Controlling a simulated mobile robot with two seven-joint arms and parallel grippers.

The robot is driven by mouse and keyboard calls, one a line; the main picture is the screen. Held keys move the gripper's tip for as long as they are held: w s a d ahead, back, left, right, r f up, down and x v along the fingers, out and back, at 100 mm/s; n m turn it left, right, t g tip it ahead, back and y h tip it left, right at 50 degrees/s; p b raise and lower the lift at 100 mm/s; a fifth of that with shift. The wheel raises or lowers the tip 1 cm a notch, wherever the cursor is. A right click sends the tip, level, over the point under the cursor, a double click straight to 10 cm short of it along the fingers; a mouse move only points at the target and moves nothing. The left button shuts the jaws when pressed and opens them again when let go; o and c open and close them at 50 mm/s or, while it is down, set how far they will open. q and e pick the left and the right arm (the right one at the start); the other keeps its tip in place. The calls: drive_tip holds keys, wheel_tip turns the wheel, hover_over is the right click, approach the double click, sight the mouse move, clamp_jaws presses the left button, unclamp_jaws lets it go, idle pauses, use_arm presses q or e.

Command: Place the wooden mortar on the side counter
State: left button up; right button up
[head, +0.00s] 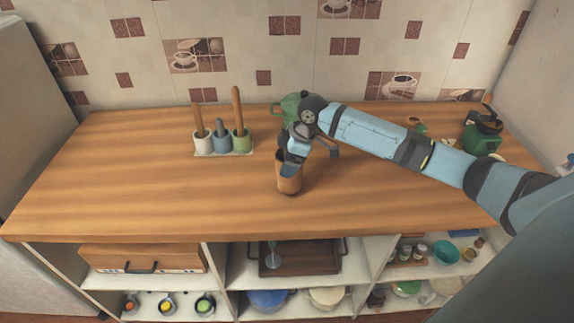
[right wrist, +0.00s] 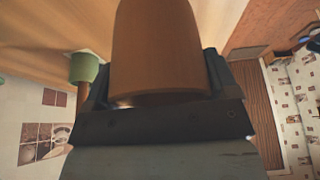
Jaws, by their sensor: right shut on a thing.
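The wooden mortar (head: 289,184), a brown cup-like piece, is upright over the wooden-topped counter (head: 130,190), near the middle. My right gripper (head: 291,164) reaches in from the right and is shut on the mortar's upper part. In the right wrist view, the mortar (right wrist: 158,50) fills the space between the two fingers. I cannot tell whether its base touches the counter top or hangs just above it. My left gripper is not in view. I cannot tell whether this counter is the side counter.
A green pot (head: 290,103) is behind my gripper, partly hidden. A green grinder-like thing (head: 483,134) stands at the back right. The counter's left and front are clear. Shelves below hold dishes and a tray (head: 300,260).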

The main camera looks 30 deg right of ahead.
drive_tip(key=shift+f, duration=1.2)
drive_tip(key=shift+f, duration=0.1)
drive_tip(key=o, duration=1.2)
drive_tip(key=shift+o, duration=0.2)
drive_tip(key=v, duration=1.2)
drive_tip(key=shift+b, duration=0.35)
drive_tip(key=shift+s, duration=0.1)
